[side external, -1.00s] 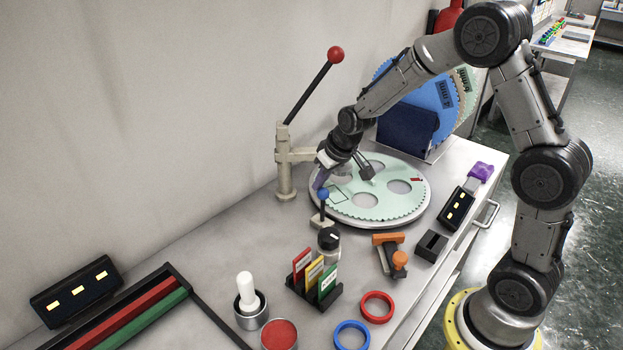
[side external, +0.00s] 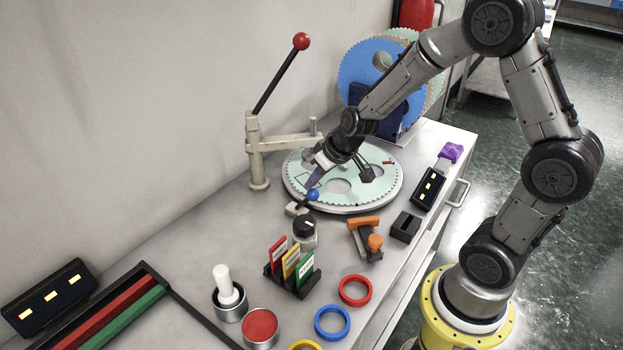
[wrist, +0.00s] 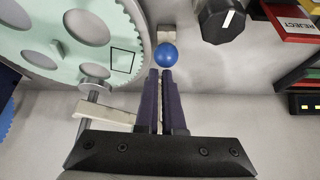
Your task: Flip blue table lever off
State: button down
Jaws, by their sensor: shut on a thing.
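The blue table lever has a round blue knob (side external: 313,195) on a short dark stem, set in a small pale base (side external: 296,209) beside the round plate. The stem leans to the right of its base. In the wrist view the blue knob (wrist: 166,55) is right at my fingertips, with the pale base (wrist: 167,33) beyond it. My gripper (side external: 312,187) points down at the knob, its purple fingers (wrist: 160,75) close together and shut on the lever at the knob. The exact contact is hard to see.
The pale green toothed plate (side external: 300,180) lies just behind the lever. A red-knobbed arm (side external: 281,73) rises from a post at left. An orange clamp (side external: 364,224) is to the right.

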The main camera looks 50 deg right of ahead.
jog(key=shift+s+a+f+g, duration=0.2)
jog(key=shift+s+f+g, duration=0.2)
jog(key=shift+s+f, duration=0.6)
jog(key=s+r, duration=0.4)
jog(key=s, duration=0.3)
jog(key=shift+s+r+t, duration=0.15)
jog(key=shift+s+t, duration=0.25)
jog(key=s+a+r+n+t+y, duration=0.1)
jog(key=a+r, duration=0.2)
jog(key=r, duration=0.3)
jog(key=s+a+r+n+t, duration=0.1)
jog(key=s+a+r+n, duration=0.1)
jog(key=a+r, duration=0.35)
jog(key=s+d+r+m+g, duration=0.1)
jog(key=s+d+g, duration=0.1)
jog(key=s, duration=0.9)
jog(key=shift+r+m, duration=0.25)
jog(key=shift+m, duration=0.15)
